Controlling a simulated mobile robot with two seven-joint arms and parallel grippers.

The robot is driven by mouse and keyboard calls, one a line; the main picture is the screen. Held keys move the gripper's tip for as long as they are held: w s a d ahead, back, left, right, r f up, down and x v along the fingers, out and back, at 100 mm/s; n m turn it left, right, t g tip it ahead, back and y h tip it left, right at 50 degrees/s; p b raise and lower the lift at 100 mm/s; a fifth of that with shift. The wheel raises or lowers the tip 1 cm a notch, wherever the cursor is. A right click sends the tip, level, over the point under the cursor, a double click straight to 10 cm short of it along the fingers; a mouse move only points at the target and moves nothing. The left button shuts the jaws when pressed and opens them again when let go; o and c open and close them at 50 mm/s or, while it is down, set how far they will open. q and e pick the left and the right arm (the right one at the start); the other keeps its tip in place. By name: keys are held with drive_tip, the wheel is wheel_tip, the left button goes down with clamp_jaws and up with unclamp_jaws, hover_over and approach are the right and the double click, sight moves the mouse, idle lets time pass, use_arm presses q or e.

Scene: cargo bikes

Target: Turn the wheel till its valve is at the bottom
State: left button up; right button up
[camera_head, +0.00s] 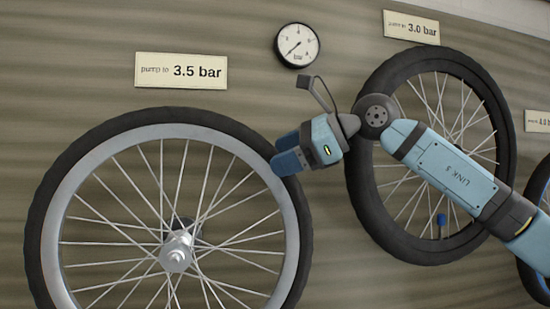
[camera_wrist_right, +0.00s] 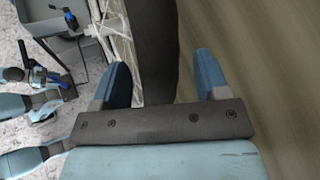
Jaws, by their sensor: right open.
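The large wheel (camera_head: 48,205) with a black tyre and silver rim stands upright at the left of the head view, its bottom cut off. I see no valve on its visible rim; my gripper covers a bit of its upper right. My right gripper (camera_head: 284,152) is open at the upper right of this tyre. In the right wrist view, the dark tyre (camera_wrist_right: 155,45) runs between the two blue fingers (camera_wrist_right: 165,82), with a gap towards the right one. My left gripper is not in the head view; light-blue and dark parts at the wrist view's left may be my left arm.
A second wheel (camera_head: 500,105) stands to the right, behind my right arm; a blue valve cap (camera_head: 441,220) shows near its bottom. A gauge (camera_head: 297,45) and signs reading 3.5 bar (camera_head: 181,70) and 3.0 bar (camera_head: 411,27) are on the wall. A grey bin (camera_wrist_right: 45,18) stands below.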

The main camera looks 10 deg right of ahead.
use_arm(q)
drive_tip(key=shift+p, duration=0.45)
use_arm(e)
drive_tip(key=v, duration=1.1)
drive_tip(key=shift+s+d, duration=0.15)
drive_tip(key=shift+d, duration=0.05)
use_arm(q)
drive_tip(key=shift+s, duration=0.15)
